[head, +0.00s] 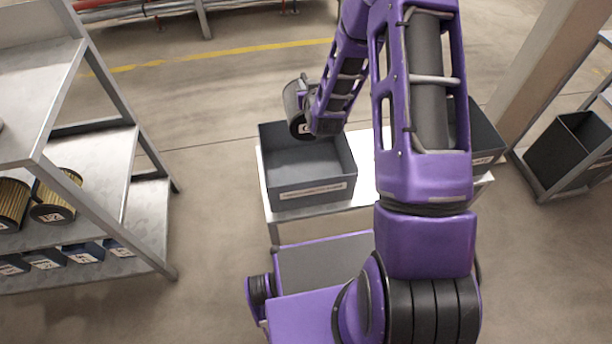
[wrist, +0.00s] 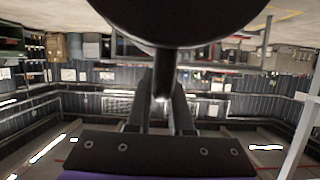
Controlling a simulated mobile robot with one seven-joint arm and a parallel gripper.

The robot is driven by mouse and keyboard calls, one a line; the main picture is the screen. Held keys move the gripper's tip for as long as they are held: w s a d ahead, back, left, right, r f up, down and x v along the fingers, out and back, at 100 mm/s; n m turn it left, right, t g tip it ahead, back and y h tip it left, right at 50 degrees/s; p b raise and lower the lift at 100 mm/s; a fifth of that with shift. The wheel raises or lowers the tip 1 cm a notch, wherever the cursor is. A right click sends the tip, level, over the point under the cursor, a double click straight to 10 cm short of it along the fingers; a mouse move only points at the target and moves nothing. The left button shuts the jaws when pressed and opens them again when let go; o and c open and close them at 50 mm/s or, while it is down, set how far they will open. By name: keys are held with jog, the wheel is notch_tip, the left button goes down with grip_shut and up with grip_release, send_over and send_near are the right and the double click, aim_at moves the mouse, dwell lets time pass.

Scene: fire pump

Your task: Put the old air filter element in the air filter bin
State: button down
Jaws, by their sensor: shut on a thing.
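My gripper (wrist: 161,100) is shut on the dark stem of a round dark thing (wrist: 185,18) in the wrist view. In the head view this dark drum-shaped thing (head: 296,102), with a white label, appears to be the old air filter element. It hangs by the end of my arm, over the far part of an open grey bin (head: 312,194). My fingers are hidden in the head view. A second grey bin (head: 486,140) is partly hidden behind my arm. Both bins have front labels too small to read, so I cannot tell which is the air filter bin.
The bins stand on a light table (head: 364,190). A metal shelf (head: 95,165) at the left holds yellow pleated filters (head: 52,206) and several blue-black boxes (head: 45,258). A dark bin (head: 567,150) stands on a rack at the right. The floor behind the table is clear.

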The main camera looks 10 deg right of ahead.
jog(key=s+f+b, duration=0.1)
jog(key=s+f, duration=0.1)
jog(key=f, duration=1)
jog(key=s+f+b, duration=0.1)
jog(key=f+b, duration=0.1)
jog(key=f, duration=1.1)
jog(key=shift+s+a+f, duration=0.15)
jog(key=shift+s+a, duration=0.15)
jog(key=shift+s, duration=0.1)
jog(key=shift+f, duration=0.15)
jog(key=c, duration=0.8)
grip_release()
jog(key=p+v, duration=0.1)
jog(key=v, duration=1.1)
jog(key=shift+d+p, duration=0.1)
jog(key=shift+p, duration=0.2)
